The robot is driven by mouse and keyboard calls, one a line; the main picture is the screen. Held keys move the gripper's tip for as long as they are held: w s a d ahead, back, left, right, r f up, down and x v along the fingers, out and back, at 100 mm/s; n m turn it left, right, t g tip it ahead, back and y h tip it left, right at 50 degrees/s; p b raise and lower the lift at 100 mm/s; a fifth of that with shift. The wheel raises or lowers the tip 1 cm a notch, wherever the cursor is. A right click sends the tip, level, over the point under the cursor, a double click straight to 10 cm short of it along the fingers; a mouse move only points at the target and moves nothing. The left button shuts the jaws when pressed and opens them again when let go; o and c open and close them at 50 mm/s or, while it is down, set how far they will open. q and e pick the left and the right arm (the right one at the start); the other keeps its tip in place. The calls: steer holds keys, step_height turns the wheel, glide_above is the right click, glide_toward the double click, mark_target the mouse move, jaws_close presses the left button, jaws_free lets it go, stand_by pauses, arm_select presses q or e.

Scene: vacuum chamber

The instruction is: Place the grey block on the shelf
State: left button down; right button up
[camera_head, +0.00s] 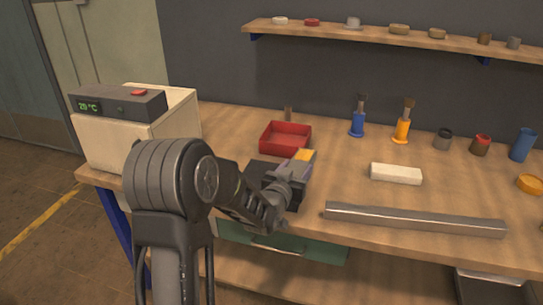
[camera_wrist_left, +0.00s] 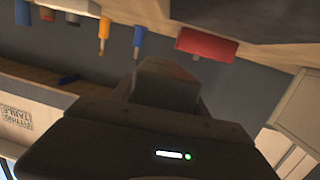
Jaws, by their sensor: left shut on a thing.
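The wall shelf (camera_head: 375,37) runs across the top of the head view and holds several small round items. My left gripper (camera_head: 290,180) is over the left part of the workbench, beside a red tray, with its fingertips largely hidden by my wrist. In the left wrist view a dark grey block-like shape (camera_wrist_left: 166,80) stands in front of the gripper body, and I take it for the grey block held in the jaws. Its edges blend into the dark gripper. My right gripper is in neither view.
The workbench (camera_head: 340,190) carries a red tray (camera_head: 286,137), blue and orange brushes (camera_head: 402,125), a white block (camera_head: 396,174), a long grey metal bar (camera_head: 413,220) and several cups at right. A beige box with a display (camera_head: 120,104) stands at left. Room is free mid-bench.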

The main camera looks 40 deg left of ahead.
arm_select(q)
steer(key=s+d+m+h, duration=0.1)
steer(key=s+d, duration=0.2)
steer(key=d, duration=0.6)
steer(key=s+d+f+m+h+p, duration=0.1)
steer(key=s+d, duration=0.3)
steer(key=d, duration=0.6)
steer(key=shift+s+d+m+h+p, duration=0.2)
steer(key=shift+m+h+p, duration=0.15)
steer(key=shift+h, duration=0.45)
steer(key=shift+f, duration=0.1)
